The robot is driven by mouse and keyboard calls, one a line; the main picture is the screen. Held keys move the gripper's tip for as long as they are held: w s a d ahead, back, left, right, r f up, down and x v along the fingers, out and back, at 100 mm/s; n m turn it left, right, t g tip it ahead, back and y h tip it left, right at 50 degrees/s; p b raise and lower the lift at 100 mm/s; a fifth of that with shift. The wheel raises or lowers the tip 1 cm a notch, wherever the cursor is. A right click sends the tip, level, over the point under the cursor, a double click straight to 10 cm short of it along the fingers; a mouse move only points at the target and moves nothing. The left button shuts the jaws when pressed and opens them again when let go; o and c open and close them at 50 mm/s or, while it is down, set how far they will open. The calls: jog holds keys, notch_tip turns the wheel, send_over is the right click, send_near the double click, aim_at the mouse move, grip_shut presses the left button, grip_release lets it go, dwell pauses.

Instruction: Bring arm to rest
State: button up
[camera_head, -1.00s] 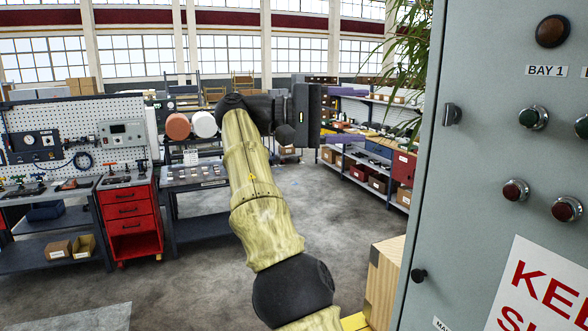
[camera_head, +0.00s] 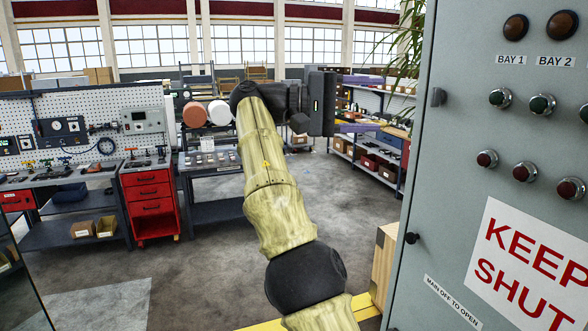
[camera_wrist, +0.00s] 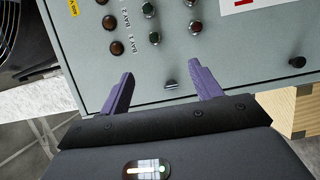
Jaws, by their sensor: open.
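My arm rises through the middle of the head view in wood-patterned links with dark joints, bent at a dark joint near the top. The grey cabinet front (camera_wrist: 235,60) lies beyond the fingers, tilted in that view. A small latch (camera_wrist: 171,85) on the cabinet appears between the fingertips, apart from them as far as I can tell.
The cabinet carries lamps, push buttons (camera_head: 542,104) and a "KEEP SHUT" sign (camera_head: 530,255). A wooden block (camera_head: 384,262) stands at its left foot. A workbench with a red drawer unit (camera_head: 150,200) stands at left. Open grey floor (camera_head: 200,262) lies between.

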jog(key=w+d+f+n+t+y+b, duration=0.2)
jog(key=w+d+f+n+y, duration=0.3)
jog(key=d+f, duration=0.7)
jog(key=d+f+t+y+b, duration=0.1)
jog(key=d+f+y, duration=0.1)
jog(key=f, duration=0.7)
jog(key=d+f+y+b, duration=0.1)
jog(key=d+f+y, duration=0.1)
jog(key=f, duration=0.6)
jog(key=s+a+f+y+b, duration=0.1)
jog(key=s+a+f+y, duration=0.15)
jog(key=f, duration=0.35)
jog(key=s+a+f+m+y+b, duration=0.1)
jog(key=s+a+f, duration=0.1)
jog(key=s+f, duration=0.3)
jog(key=s+a+f+y+b, duration=0.1)
jog(key=s+a+f+y, duration=0.1)
jog(key=f, duration=0.5)
jog(key=s+a+f+m+y+b, duration=0.1)
jog(key=s+a+f, duration=0.2)
jog(key=s+f, duration=0.2)
jog(key=s+a+f+m+y, duration=0.2)
jog(key=s+a+f, duration=0.2)
jog(key=s, duration=0.6)
jog(key=shift+s+f+t+b, duration=0.2)
jog(key=shift+f+t+b, duration=0.15)
jog(key=shift+f, duration=0.5)
jog(key=shift+y, duration=0.25)
